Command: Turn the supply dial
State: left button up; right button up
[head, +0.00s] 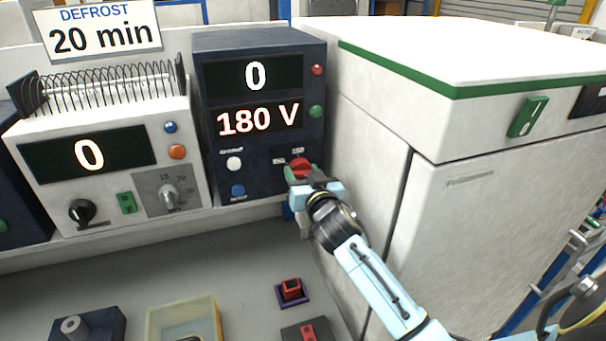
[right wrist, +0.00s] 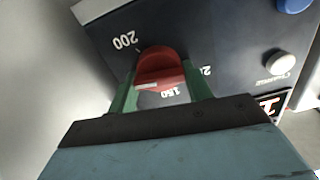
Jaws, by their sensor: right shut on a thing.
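The supply dial (head: 300,166) is a red knob at the lower right of a dark blue supply unit (head: 262,178). The unit's two displays read 0 and 180 V. My right gripper (head: 301,175) is at the dial. In the right wrist view its green fingers (right wrist: 157,97) are shut on the red dial (right wrist: 161,68), one on each side. The fingers hide part of the scale. My left gripper is not in view.
A white unit (head: 100,150) with a coil on top and a display reading 0 stands left. A large white cabinet (head: 480,190) stands close on the right of my right arm. A yellowish tray (head: 184,308) and small blocks lie on the grey bench (head: 225,260).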

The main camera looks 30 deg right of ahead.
jog(key=shift+m+p, duration=0.35)
jog(key=shift+m, duration=1.75)
jog(key=o, duration=1)
jog(key=shift+c, duration=0.2)
jog(key=shift+s, duration=0.1)
jog(key=b+v, duration=0.2)
jog(key=v, duration=1.1)
